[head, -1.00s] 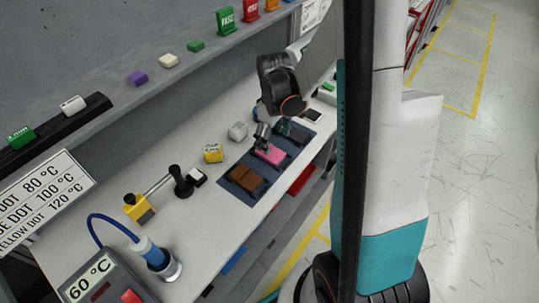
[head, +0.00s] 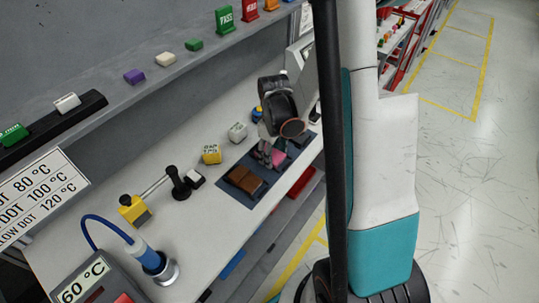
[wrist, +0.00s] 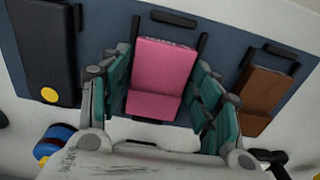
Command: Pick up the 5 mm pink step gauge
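The pink step gauge (wrist: 162,72) lies in a dark blue tray (wrist: 225,45), between two other gauges. In the wrist view it sits between the green-padded fingers of my gripper (wrist: 160,95), one finger along each side. The fingers are spread, with narrow gaps seeming to remain at the sides. In the head view my gripper (head: 266,156) points down at the tray and partly hides the pink gauge (head: 280,158). No size marking can be read on the pink gauge.
A brown stepped gauge (wrist: 260,92) lies right of the pink one in the wrist view, and a dark block with a yellow dot (wrist: 42,45) lies left. A yellow cube (head: 211,154) and a pale cube (head: 237,132) stand on the bench behind the tray.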

